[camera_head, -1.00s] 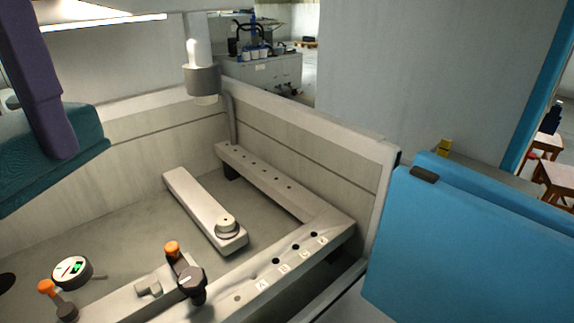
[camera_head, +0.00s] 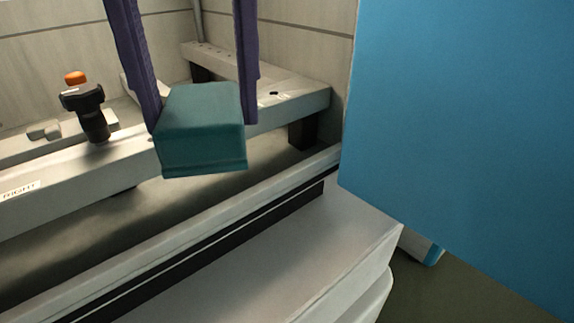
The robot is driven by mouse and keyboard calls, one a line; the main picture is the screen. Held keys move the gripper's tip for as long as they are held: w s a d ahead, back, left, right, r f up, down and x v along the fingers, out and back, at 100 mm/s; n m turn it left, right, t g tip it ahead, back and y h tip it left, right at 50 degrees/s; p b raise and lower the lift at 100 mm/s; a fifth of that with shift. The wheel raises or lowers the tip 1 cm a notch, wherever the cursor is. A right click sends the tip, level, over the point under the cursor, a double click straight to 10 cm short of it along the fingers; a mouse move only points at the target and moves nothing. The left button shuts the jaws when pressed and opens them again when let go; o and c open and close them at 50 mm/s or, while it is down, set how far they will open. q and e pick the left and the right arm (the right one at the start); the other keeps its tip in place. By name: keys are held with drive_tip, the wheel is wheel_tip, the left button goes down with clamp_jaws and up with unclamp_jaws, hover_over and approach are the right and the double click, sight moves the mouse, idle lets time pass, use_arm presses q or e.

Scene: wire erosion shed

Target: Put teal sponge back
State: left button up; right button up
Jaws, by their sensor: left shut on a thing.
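The teal sponge (camera_head: 200,130) is a block held between the two purple fingers of my left gripper (camera_head: 203,112), in the upper left part of the head view. The gripper is shut on it, with one finger at each side. The sponge hangs in front of the pale frame rail of the machine tank and hides part of it. I cannot tell how high it is above the tank floor. My right gripper is not in view.
A pale rail (camera_head: 60,190) with a black clamp knob (camera_head: 86,104) and an orange knob (camera_head: 75,77) runs behind the sponge. A pale ledge with a dark slot (camera_head: 210,245) lies in front. A large blue panel (camera_head: 460,130) blocks the right side.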

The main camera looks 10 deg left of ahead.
use_arm(q)
drive_tip(key=f+m+b, duration=0.2)
drive_tip(key=f+b, duration=0.1)
drive_tip(key=f, duration=0.6)
drive_tip(key=d+f+m+b, duration=0.1)
drive_tip(key=f+m+b, duration=0.2)
drive_tip(key=f, duration=0.6)
drive_tip(key=f+m+b, duration=0.2)
drive_tip(key=f+b, duration=0.1)
drive_tip(key=f, duration=0.6)
drive_tip(key=shift+d+f+m+b, duration=0.2)
drive_tip(key=shift+m+b, duration=0.2)
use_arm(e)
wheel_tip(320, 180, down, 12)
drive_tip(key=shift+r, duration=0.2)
use_arm(q)
drive_tip(key=shift+f, duration=0.1)
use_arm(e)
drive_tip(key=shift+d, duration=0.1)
use_arm(q)
drive_tip(key=shift+f, duration=0.15)
drive_tip(key=o, duration=1.3)
